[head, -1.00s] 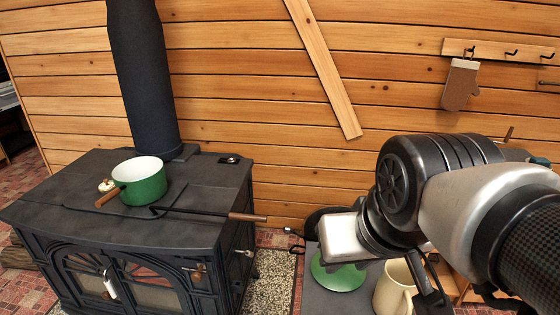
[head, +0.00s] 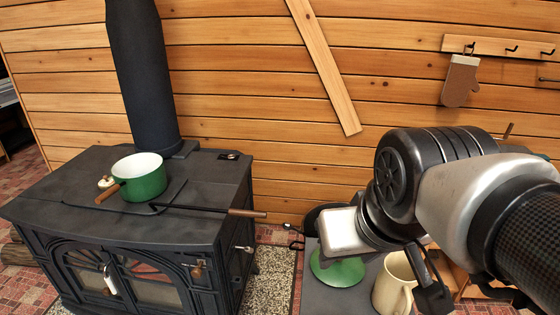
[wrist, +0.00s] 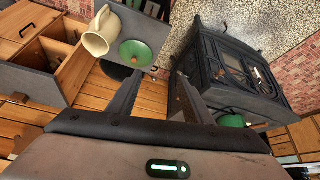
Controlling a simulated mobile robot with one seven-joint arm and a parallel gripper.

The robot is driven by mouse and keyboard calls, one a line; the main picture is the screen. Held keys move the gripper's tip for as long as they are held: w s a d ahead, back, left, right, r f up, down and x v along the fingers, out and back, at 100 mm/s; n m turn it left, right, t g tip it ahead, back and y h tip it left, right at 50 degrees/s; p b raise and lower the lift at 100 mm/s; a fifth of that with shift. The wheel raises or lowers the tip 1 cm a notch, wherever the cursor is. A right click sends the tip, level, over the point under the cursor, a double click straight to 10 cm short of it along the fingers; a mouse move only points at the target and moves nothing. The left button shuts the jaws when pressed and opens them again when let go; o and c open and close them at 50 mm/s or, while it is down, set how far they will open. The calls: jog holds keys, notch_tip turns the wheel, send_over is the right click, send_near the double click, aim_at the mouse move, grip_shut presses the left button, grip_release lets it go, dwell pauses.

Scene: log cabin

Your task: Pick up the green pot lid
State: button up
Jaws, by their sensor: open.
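The green pot lid (head: 338,272) lies on a dark grey surface (head: 345,302) to the right of the stove, partly covered by my wrist in the head view. In the wrist view the lid (wrist: 135,53) shows as a green disc with a dark knob, beyond the fingertips and a little left of the gap between them. My gripper (wrist: 158,78) is open and empty, apart from the lid. In the head view its fingers are not clearly visible.
An oven mitt (head: 460,82) hangs on the log wall.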

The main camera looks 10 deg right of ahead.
jog(key=w+d+f+n+g+h+p, duration=0.1)
jog(key=w+d+f+n+h, duration=0.2)
jog(key=w+n, duration=0.55)
jog(key=w+d+f+n+g+h+p, duration=0.1)
jog(key=w+d+f+n, duration=0.3)
jog(key=w+n, duration=0.45)
jog(key=shift+w+d+f+n+y+b, duration=0.2)
jog(key=shift+w+d+f+n+b, duration=0.7)
jog(key=shift+w+f+n, duration=2.65)
jog(key=shift+w+d+f+n+y+b, duration=0.25)
jog(key=shift+w+d+f+b, duration=0.75)
jog(key=shift+f, duration=5.2)
jog(key=shift+w+d+f+n+y+b, duration=0.15)
jog(key=shift+w+d+f+n+b, duration=0.35)
jog(key=shift+w+f+n+b, duration=2.8)
jog(key=f+m+p, duration=0.1)
jog(key=p, duration=0.1)
jog(key=s+f+m+p, duration=0.1)
jog(key=f+p, duration=0.1)
jog(key=shift+s+m, duration=0.1)
jog(key=shift+m, duration=0.2)
grip_shut()
